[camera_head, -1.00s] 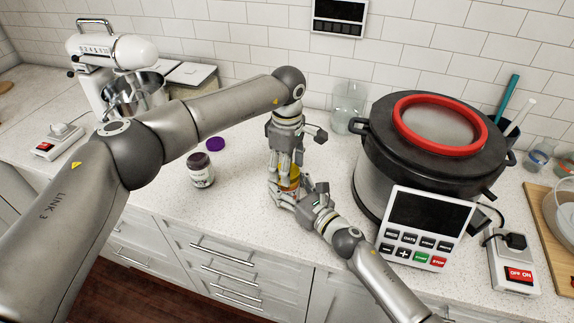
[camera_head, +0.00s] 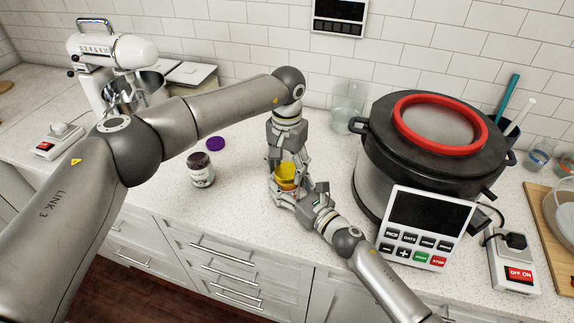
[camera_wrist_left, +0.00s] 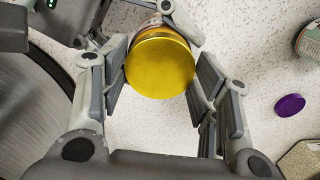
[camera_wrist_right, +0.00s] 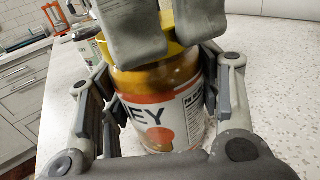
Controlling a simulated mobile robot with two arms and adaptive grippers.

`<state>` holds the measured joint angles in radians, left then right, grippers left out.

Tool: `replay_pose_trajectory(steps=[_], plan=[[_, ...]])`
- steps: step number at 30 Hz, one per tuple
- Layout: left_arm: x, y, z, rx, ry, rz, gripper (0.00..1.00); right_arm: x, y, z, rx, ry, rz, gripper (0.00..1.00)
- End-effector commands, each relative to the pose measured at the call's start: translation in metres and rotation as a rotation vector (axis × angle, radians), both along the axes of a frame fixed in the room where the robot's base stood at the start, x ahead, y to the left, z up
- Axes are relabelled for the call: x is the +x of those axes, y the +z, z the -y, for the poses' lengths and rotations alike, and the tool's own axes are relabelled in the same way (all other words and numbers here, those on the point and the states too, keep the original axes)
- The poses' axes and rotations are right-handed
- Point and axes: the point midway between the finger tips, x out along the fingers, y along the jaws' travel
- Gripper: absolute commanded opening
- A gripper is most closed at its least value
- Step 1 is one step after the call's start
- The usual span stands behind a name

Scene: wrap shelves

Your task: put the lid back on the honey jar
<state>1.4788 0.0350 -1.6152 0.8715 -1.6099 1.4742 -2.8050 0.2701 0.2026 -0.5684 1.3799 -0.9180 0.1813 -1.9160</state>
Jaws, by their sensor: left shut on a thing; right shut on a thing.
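The honey jar (camera_wrist_right: 162,105), amber with a white and red label, stands on the counter. My right gripper (camera_wrist_right: 155,100) is shut around its sides. The yellow lid (camera_head: 286,171) is at the jar's mouth; it fills the middle of the left wrist view (camera_wrist_left: 160,68). My left gripper (camera_wrist_left: 160,85) comes from above and is shut on the lid, one finger at each side. In the right wrist view its fingers hide part of the lid's rim, so I cannot tell whether the lid is fully seated.
A large black cooker (camera_head: 440,135) with a control panel (camera_head: 428,228) stands close on the right. A glass jar (camera_head: 347,105) is behind.

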Motion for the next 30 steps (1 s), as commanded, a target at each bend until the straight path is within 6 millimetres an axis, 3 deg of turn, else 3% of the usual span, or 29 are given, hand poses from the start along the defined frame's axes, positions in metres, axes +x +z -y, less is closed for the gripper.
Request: replay_pose_trajectory(steps=[6, 15, 16, 21, 30], plan=[[0.0019, 0.0011, -0.0015, 0.002, -0.160, 0.005, 0.47, 0.0000, -0.0007, 0.0008, -0.001, -0.001, -0.002, 0.00], [0.0021, 0.0011, -0.0017, 0.002, -0.170, 0.005, 0.47, -0.0002, -0.0007, 0.0007, -0.001, -0.001, -0.002, 0.00], [0.0021, 0.0011, -0.0018, 0.002, -0.170, 0.005, 0.59, -0.0002, -0.0008, 0.0007, -0.001, -0.001, -0.002, 0.00], [0.0017, 0.0009, -0.0014, 0.002, -0.170, 0.003, 0.78, -0.0003, -0.0008, 0.0006, -0.001, 0.000, -0.002, 0.00], [0.0007, 0.0007, -0.0005, 0.000, -0.171, 0.002, 0.78, -0.0003, -0.0008, 0.0003, -0.001, 0.000, -0.002, 0.00]])
